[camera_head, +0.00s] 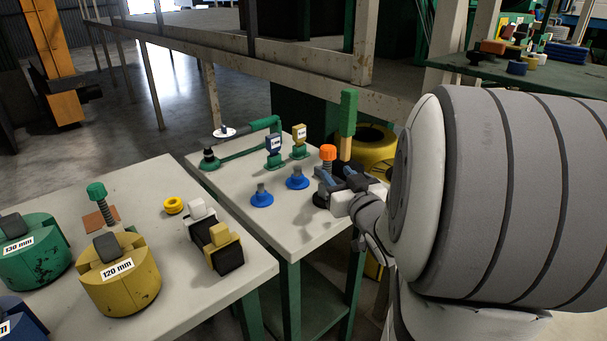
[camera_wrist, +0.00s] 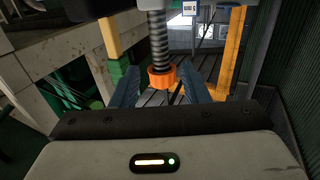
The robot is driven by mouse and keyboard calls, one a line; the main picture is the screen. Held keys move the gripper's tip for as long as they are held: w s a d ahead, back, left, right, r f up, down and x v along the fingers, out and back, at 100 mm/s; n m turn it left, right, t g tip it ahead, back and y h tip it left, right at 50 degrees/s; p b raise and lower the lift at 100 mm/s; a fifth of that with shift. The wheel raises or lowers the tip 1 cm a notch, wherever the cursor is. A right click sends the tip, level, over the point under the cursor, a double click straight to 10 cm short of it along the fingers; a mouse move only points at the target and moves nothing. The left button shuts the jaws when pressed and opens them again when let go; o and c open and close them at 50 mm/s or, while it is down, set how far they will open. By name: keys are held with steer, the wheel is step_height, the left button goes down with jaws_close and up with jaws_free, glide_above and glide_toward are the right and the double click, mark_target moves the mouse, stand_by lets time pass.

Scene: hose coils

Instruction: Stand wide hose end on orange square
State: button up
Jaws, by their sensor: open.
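A ribbed hose end with an orange collar (camera_head: 328,152) stands upright on the far table, close to my gripper. In the wrist view its orange collar (camera_wrist: 162,79) appears between my two blue fingers, with a gap on each side. My gripper (camera_head: 331,181) is open; its fingers (camera_wrist: 161,88) also show in the wrist view. The foot of this hose end is partly hidden by my gripper. A second ribbed hose end with a green cap (camera_head: 97,190) stands upright on the near table at the orange-brown square (camera_head: 94,221). I cannot tell whether it rests on the square.
The near table (camera_head: 180,283) holds a yellow 120 mm block (camera_head: 125,288), a green 130 mm block (camera_head: 38,258), a yellow ring (camera_head: 173,205) and a black block with pale and yellow tops (camera_head: 218,250). Blue bases (camera_head: 262,200) and a green-handled post (camera_head: 348,112) stand on or by the far table.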

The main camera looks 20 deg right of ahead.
mark_target(329, 167)
steer(key=shift+w+r+p, duration=0.25)
steer(key=shift+w+p, duration=0.2)
steer(key=shift+p, duration=0.55)
steer(key=shift+w+f+p, duration=0.25)
steer(key=shift+p, duration=0.3)
steer(key=shift+w+d+f, duration=0.1)
steer(key=shift+w+f, duration=0.05)
steer(key=shift+w, duration=1.15)
steer(key=shift+w+f, duration=0.15)
steer(key=shift+w, duration=1.15)
steer(key=shift+c, duration=0.4)
jaws_close()
